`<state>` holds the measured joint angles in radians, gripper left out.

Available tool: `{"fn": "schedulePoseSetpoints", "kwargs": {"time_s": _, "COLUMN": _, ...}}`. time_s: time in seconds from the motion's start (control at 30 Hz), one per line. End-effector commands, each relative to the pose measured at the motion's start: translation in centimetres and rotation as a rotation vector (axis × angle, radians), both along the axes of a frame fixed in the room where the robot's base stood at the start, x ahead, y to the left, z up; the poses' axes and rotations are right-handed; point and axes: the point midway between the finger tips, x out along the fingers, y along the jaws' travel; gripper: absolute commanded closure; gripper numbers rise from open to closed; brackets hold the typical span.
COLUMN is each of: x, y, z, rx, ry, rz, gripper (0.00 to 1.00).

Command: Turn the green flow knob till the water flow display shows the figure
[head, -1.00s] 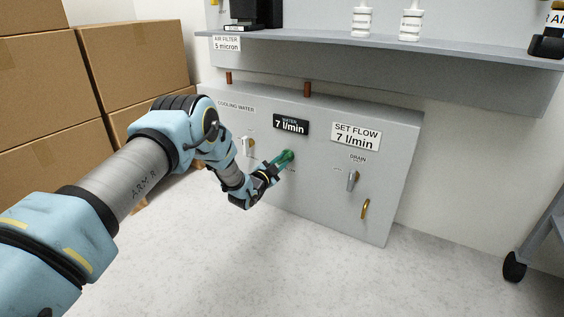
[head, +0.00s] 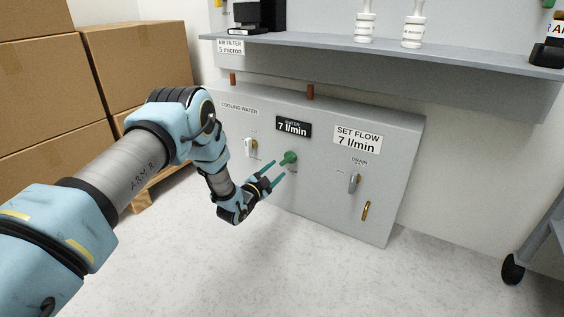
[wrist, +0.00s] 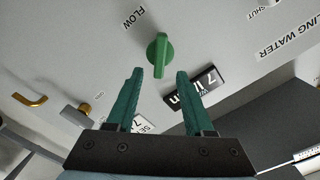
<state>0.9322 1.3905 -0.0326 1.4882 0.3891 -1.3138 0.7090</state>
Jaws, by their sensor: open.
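The green flow knob (head: 289,158) sticks out of the grey panel below the water display (head: 293,126). The display reads 7 l/min, and the white set flow sign (head: 357,138) also reads 7 l/min. My gripper (head: 275,173) is open and empty, just in front of the knob and a little to its lower left, apart from it. In the wrist view the knob (wrist: 159,54) shows beyond my two green fingers (wrist: 158,85), between their lines and not touched. The display (wrist: 203,86) is partly hidden behind the right finger there.
A cooling water lever (head: 252,147) is left of the knob. A drain lever (head: 354,183) and a brass handle (head: 366,211) are to its right. A shelf (head: 440,58) juts out above the panel. Cardboard boxes (head: 150,65) stand at the left. The floor in front is clear.

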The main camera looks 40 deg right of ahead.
Motion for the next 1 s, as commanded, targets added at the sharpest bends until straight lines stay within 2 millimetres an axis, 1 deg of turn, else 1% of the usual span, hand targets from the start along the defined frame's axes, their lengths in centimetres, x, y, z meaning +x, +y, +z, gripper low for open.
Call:
{"fn": "schedulePoseSetpoints", "kwargs": {"time_s": 0.03, "x": -0.2, "y": 1.0, "z": 0.3, "rx": 0.003, "ry": 0.003, "rz": 0.001, "gripper": 0.47}}
{"fn": "schedulePoseSetpoints", "kwargs": {"time_s": 0.1, "x": -0.6, "y": 2.1, "z": 0.3, "rx": 0.002, "ry": 0.002, "rz": 0.001, "gripper": 0.47}}
{"fn": "schedulePoseSetpoints", "kwargs": {"time_s": 0.2, "x": -0.9, "y": 3.3, "z": 0.1, "rx": 0.001, "ry": 0.0, "rz": 0.0, "gripper": 0.47}}
{"fn": "schedulePoseSetpoints", "kwargs": {"time_s": 0.3, "x": -1.1, "y": 4.0, "z": 0.1, "rx": 0.001, "ry": 0.0, "rz": 0.001, "gripper": 0.47}}
{"fn": "schedulePoseSetpoints", "kwargs": {"time_s": 0.43, "x": -1.1, "y": 4.3, "z": 0.0, "rx": 0.0, "ry": 0.0, "rz": 0.0, "gripper": 0.47}}
{"fn": "schedulePoseSetpoints", "kwargs": {"time_s": 0.9, "x": -1.1, "y": 4.2, "z": 0.0, "rx": -0.001, "ry": 0.0, "rz": 0.001, "gripper": 0.47}}
{"fn": "schedulePoseSetpoints", "kwargs": {"time_s": 0.97, "x": -0.9, "y": 4.3, "z": 0.2, "rx": 0.003, "ry": 0.002, "rz": 0.004, "gripper": 0.47}}
{"fn": "schedulePoseSetpoints", "kwargs": {"time_s": 1.0, "x": -0.4, "y": 4.5, "z": 0.5, "rx": 0.009, "ry": 0.006, "rz": 0.013, "gripper": 0.47}}
